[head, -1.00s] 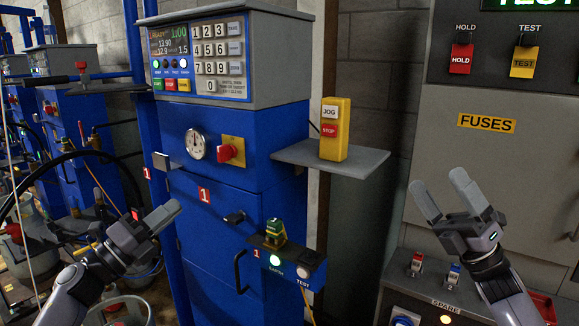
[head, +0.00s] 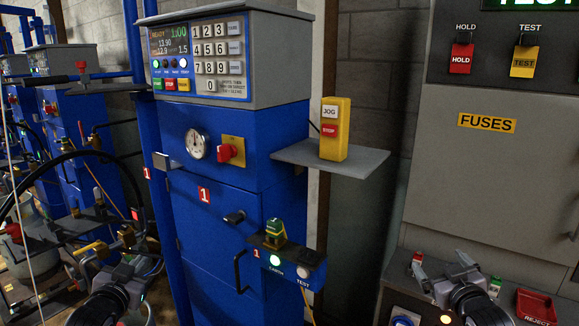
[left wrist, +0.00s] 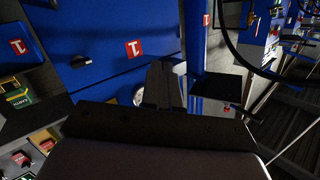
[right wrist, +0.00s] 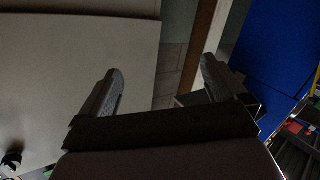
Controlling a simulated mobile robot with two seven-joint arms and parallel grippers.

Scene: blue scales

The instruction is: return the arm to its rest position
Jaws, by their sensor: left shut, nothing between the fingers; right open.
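My left gripper (head: 143,258) is low at the left in the head view, in front of the blue cabinet's left side. Its fingers (left wrist: 163,80) are together and empty in the left wrist view, pointing towards the blue panel. My right gripper (head: 441,260) is low at the right in the head view, in front of the grey panel's switches. In the right wrist view its fingers (right wrist: 160,72) are wide apart with nothing between them. Both forearms rise from the bottom edge of the head view.
A blue cabinet (head: 215,225) with keypad stands in the middle. A grey shelf (head: 362,160) holds a yellow jog/stop box (head: 335,130). A green-topped device (head: 275,232) sits on a small ledge. A grey fuse panel (head: 500,180) is at right. Hoses and stands crowd the left.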

